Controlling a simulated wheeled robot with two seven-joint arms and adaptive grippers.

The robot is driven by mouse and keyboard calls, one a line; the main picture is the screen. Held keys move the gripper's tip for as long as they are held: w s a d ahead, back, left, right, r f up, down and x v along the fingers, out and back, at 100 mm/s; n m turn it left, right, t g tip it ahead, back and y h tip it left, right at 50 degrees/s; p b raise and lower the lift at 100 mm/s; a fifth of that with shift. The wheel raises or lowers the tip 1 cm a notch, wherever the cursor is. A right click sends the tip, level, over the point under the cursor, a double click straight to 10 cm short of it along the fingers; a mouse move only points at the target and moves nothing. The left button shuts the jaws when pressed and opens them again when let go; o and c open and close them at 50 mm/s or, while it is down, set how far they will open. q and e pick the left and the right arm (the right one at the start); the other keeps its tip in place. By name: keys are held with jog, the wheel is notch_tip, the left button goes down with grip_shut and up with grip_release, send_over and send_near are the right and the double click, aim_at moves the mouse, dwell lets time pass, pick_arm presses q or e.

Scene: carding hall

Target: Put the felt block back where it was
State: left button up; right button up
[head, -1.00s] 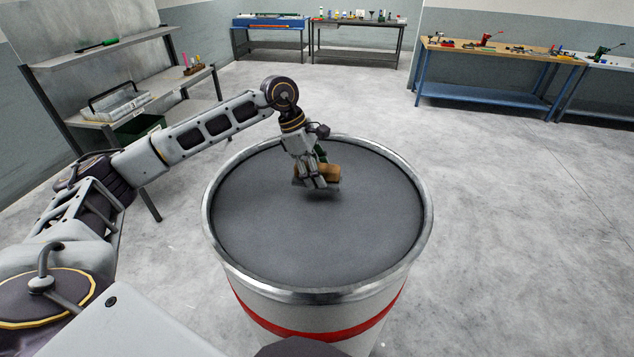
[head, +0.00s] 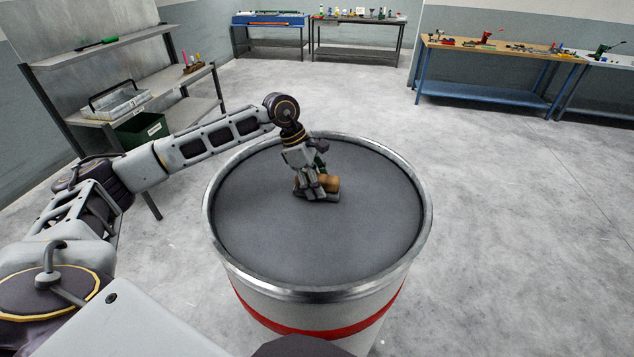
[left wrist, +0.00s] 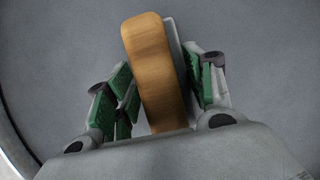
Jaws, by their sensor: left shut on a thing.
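The felt block is brown and wood-like with a grey layer along one side; it shows in the head view (head: 332,183) and in the left wrist view (left wrist: 155,62). My left gripper (head: 318,192) is shut on it, with green-padded fingers on both sides of it in the left wrist view (left wrist: 160,85). The gripper points down over the dark grey top of a large drum (head: 310,240), behind the middle of that top. The block is low over the surface; I cannot tell whether it touches. My right gripper is not in view.
The drum has a raised metal rim (head: 216,250) around its top, and the rest of the top is bare. A shelf bench (head: 180,112) with a green bin (head: 140,132) stands at left. Workbenches with small items (head: 500,48) stand at the back. The floor right is clear.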

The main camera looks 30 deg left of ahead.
pick_arm(q)
jog(key=o, duration=0.9)
jog(key=shift+r, duration=0.2)
jog(key=shift+a+r, duration=0.2)
jog(key=shift+r, duration=0.1)
jog(key=b+v, duration=0.2)
jog(key=v, duration=0.7)
jog(key=shift+r, duration=0.15)
jog(key=shift+v, duration=0.95)
